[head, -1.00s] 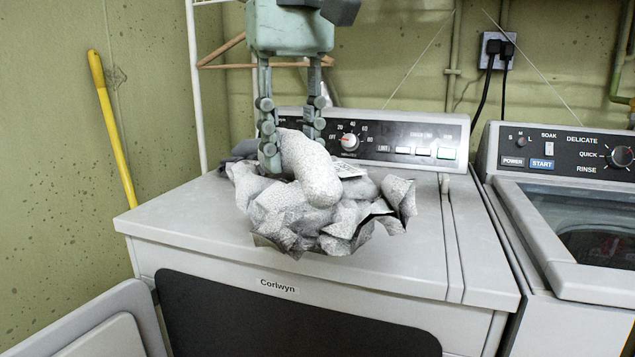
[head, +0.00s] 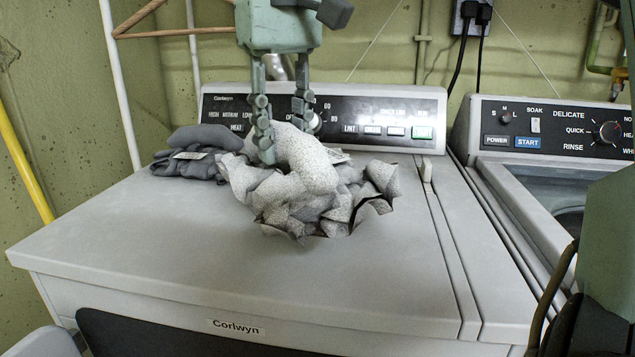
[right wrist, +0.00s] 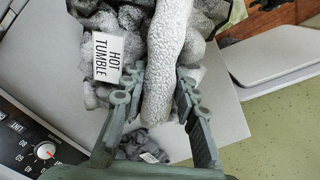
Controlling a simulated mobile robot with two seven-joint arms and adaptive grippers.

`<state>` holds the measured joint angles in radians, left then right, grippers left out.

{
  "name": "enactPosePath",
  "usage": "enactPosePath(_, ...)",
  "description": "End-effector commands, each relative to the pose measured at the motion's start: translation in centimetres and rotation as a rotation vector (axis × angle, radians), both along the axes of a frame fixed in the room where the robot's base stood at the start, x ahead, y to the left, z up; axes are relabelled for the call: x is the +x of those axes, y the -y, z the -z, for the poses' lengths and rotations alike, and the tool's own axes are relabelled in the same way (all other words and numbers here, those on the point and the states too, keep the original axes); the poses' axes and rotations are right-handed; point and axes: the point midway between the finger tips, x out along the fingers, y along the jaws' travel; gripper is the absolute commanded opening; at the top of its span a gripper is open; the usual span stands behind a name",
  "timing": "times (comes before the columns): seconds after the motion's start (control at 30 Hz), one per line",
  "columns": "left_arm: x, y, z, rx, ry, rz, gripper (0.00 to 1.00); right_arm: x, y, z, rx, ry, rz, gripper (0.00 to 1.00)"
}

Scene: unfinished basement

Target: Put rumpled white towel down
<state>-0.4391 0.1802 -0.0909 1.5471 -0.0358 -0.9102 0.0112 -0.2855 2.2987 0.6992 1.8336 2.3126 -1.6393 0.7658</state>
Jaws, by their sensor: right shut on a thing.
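The rumpled white towel (head: 305,185) is a crumpled grey-white bundle over the dryer top (head: 180,245), in front of the control panel. I cannot tell for certain whether its underside touches the surface. My right gripper (head: 283,140) comes down from above and is shut on a thick fold of the towel. In the right wrist view the fold (right wrist: 168,60) runs between the two fingers (right wrist: 158,92), and a white tag reading "HOT TUMBLE" (right wrist: 108,57) shows on the towel. My left gripper is not in view.
A dark grey folded cloth (head: 200,150) lies on the dryer at the back left, beside the towel. A washer (head: 480,185) stands to the right. A yellow pole (head: 25,170) leans at the left wall. The dryer top's front and left are clear.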

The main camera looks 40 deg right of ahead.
Motion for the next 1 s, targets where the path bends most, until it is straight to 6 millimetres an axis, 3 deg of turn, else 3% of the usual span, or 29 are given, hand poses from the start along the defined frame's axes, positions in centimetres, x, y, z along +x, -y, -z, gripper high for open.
enactPosePath(0.1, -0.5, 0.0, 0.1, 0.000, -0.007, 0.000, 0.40, -0.9, 2.5, 1.6, 0.007, 0.002, 0.001, 0.00)
enactPosePath(0.3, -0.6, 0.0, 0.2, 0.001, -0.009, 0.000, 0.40, -1.7, 5.0, 3.2, 0.004, 0.002, -0.001, 0.00)
enactPosePath(0.47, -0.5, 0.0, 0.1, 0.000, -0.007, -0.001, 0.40, -1.8, 5.5, 4.0, 0.001, 0.000, -0.001, 0.00)
enactPosePath(0.7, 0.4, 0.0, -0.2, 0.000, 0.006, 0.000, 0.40, -1.8, 5.5, 7.2, 0.002, -0.001, -0.001, 0.00)
enactPosePath(1.0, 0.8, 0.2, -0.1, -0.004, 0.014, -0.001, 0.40, -1.8, 5.5, 7.5, 0.000, 0.002, 0.000, 0.00)
